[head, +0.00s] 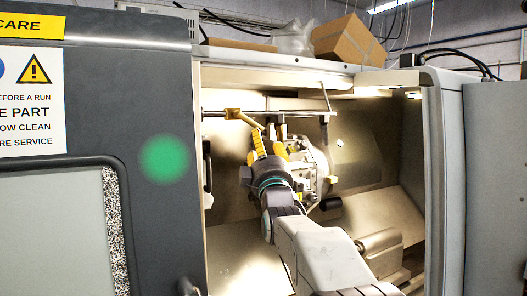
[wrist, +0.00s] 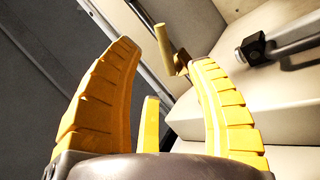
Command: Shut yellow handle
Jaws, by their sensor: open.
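The yellow handle (head: 240,115) is at the upper left inside the open machine, by a horizontal rail. In the head view it is a short lever with a thicker left end. In the wrist view the handle (wrist: 165,50) shows as a dull yellow bar with a bent foot, beyond the fingertips and partly behind the right finger. My gripper (head: 268,138) is just below it, yellow fingers pointing up. In the wrist view my gripper (wrist: 163,62) has its fingers spread and nothing held between them. Whether a finger touches the handle cannot be told.
A round chuck (head: 316,170) is close to the right of my gripper. The rail (head: 295,113) runs across above. The grey door (head: 110,120) bounds the opening on the left.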

